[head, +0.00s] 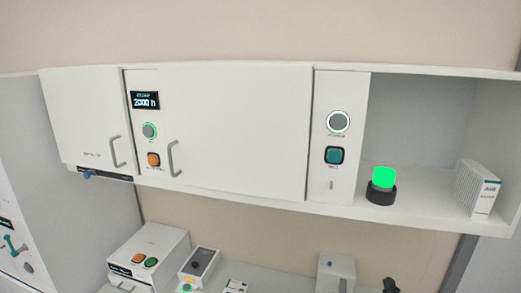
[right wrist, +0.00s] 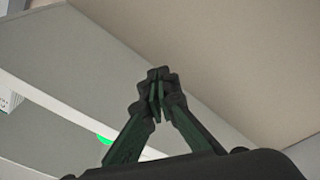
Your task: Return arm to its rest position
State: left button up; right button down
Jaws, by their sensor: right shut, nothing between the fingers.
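My right gripper (right wrist: 157,88) is shut and empty in the right wrist view, with its dark and green fingers meeting at the tips. In the head view, a small dark part of my right gripper (head: 391,286) shows at the bottom edge, below the wall cabinet and right of a grey box. The rest of the right arm is out of the head view. My left gripper does not show in either view.
A white wall cabinet (head: 240,130) with handles and buttons spans the head view. A lit green beacon (head: 383,178) and a white box (head: 478,189) stand on its open shelf. Below are a box with buttons (head: 148,252), a small panel (head: 200,263) and a grey box (head: 336,270).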

jog(key=s+d+f+m+g, duration=0.25)
jog(key=s+f+g, duration=0.2)
jog(key=f, duration=0.75)
jog(key=s+d+f+m+g, duration=0.1)
jog(key=s+f+m+g, duration=0.4)
jog(key=f, duration=0.6)
jog(key=s+a+f+m+g+y, duration=0.1)
jog(key=s+a+f+g, duration=0.2)
jog(key=s+f, duration=0.6)
jog(key=s+a+f+g+y, duration=0.25)
jog(key=s+f, duration=0.45)
jog(key=s, duration=0.5)
notch_tip(320, 180, down, 37)
jog(key=s+a+g+b, duration=0.1)
jog(key=g+b, duration=0.1)
jog(key=b, duration=0.6)
jog(key=s+f+b, duration=0.3)
jog(key=s+f, duration=0.7)
jog(key=f, duration=0.3)
jog(key=s+f+g+b, duration=0.1)
jog(key=s+f+b, duration=0.3)
jog(key=s+f, duration=0.6)
notch_tip(320, 180, down, 3)
jog(key=shift+s+a+r+n, duration=0.1)
jog(key=shift+s+a+n, duration=0.15)
jog(key=shift+n, duration=0.2)
